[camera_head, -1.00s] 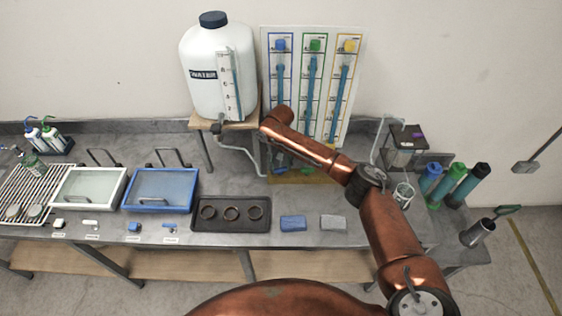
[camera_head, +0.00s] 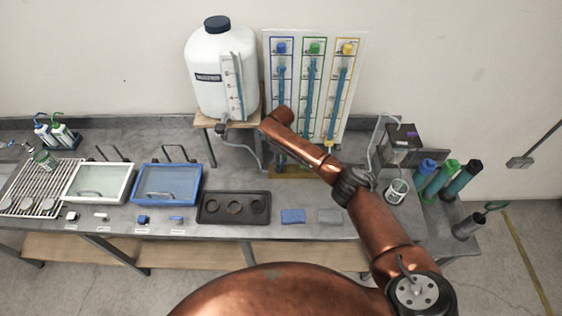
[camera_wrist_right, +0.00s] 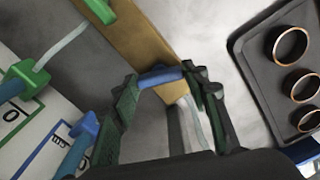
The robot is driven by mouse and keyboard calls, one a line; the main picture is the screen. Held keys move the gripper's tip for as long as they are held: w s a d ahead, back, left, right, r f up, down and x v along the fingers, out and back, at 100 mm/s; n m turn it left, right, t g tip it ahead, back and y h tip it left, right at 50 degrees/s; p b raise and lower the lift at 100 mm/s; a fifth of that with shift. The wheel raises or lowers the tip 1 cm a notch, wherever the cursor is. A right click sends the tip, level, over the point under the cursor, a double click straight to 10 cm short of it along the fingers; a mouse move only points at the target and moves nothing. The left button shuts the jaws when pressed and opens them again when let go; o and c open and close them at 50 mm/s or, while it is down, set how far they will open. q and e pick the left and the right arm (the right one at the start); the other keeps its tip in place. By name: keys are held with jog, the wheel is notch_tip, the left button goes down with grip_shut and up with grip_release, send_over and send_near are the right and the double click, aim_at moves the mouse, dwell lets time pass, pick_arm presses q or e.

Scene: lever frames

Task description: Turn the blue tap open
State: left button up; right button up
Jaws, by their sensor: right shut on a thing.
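The blue tap's handle (camera_wrist_right: 160,77) is a short blue bar in the right wrist view. My right gripper (camera_wrist_right: 168,84) has its two dark fingertips at either end of this bar and is shut on it. The tap body below the handle is mostly hidden. In the head view my copper right arm reaches to the foot of the tube panel (camera_head: 354,100) and hides the gripper and the blue tap. The green tap's handle (camera_wrist_right: 101,10) shows at the top of the wrist view. My left gripper is not in view.
The white water tank (camera_head: 216,100) stands on a wooden stand left of the panel. A dark tray (camera_head: 233,219) with three rings lies in front, also in the wrist view (camera_wrist_right: 262,62). A wooden base (camera_wrist_right: 140,45) carries the taps. A beaker (camera_head: 396,192) stands right of my arm.

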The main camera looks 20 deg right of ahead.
jog(key=shift+n, duration=2.2)
jog(key=o, duration=1.2)
jog(key=shift+c, duration=0.2)
jog(key=shift+r, duration=0.25)
notch_tip(320, 180, up, 12)
jog(key=shift+f, duration=0.2)
